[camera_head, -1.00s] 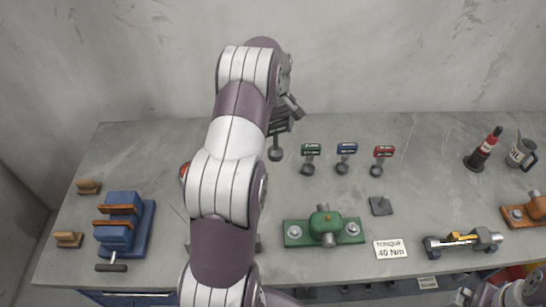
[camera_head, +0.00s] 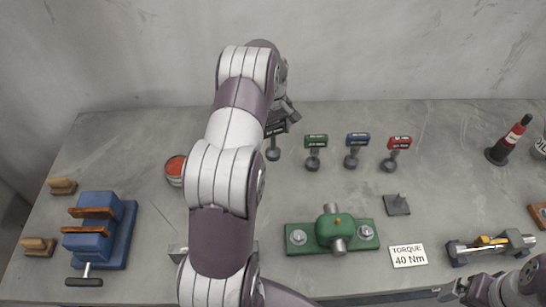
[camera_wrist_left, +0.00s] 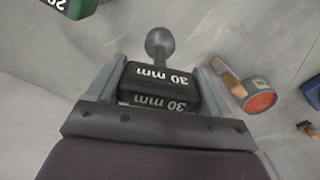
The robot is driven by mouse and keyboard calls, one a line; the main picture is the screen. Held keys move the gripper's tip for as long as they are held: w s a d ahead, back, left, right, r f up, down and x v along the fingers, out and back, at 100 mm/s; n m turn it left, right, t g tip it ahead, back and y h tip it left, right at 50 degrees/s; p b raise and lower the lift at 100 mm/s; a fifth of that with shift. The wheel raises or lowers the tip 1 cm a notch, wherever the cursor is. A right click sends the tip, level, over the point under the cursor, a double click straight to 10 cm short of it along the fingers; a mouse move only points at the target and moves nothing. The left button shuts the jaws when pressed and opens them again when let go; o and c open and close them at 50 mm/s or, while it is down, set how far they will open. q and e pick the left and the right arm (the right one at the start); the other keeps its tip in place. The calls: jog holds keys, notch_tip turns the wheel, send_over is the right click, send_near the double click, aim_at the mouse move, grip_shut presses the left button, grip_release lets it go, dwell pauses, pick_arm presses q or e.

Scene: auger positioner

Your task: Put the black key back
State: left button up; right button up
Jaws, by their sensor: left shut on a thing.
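The black key (camera_head: 274,128), marked 30 mm in the left wrist view (camera_wrist_left: 158,80), is between the fingers of my left gripper (camera_head: 284,115). The gripper is shut on its block-shaped head, and the grey stem with its round end points away from the gripper. The key is at the left of a row with the green key (camera_head: 316,141), blue key (camera_head: 358,140) and red key (camera_head: 399,143). I cannot tell whether its round end touches the bench. My right gripper (camera_head: 452,291) is at the lower right edge, its jaws unclear.
A green fixture (camera_head: 305,238) and a torque sign (camera_head: 408,256) are at the front. A blue vise (camera_head: 97,235) stands left, a red-topped can (camera_head: 174,168) beside my arm. A small grey plate (camera_head: 396,205) with a peg lies right. The bench behind the keys is clear.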

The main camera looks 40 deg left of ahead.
aim_at(273, 150)
pick_arm(q)
jog(key=shift+f, duration=0.5)
jog(key=f+p, duration=0.1)
jog(key=f, duration=0.3)
jog(key=shift+s+d+p, duration=0.2)
jog(key=shift+p, duration=0.15)
jog(key=shift+w+a+f, duration=0.1)
jog(key=shift+w+f, duration=0.05)
jog(key=shift+f, duration=0.15)
pick_arm(e)
notch_tip(273, 150, up, 2)
jog(key=shift+s+d+r, duration=0.1)
jog(key=shift+r, duration=0.05)
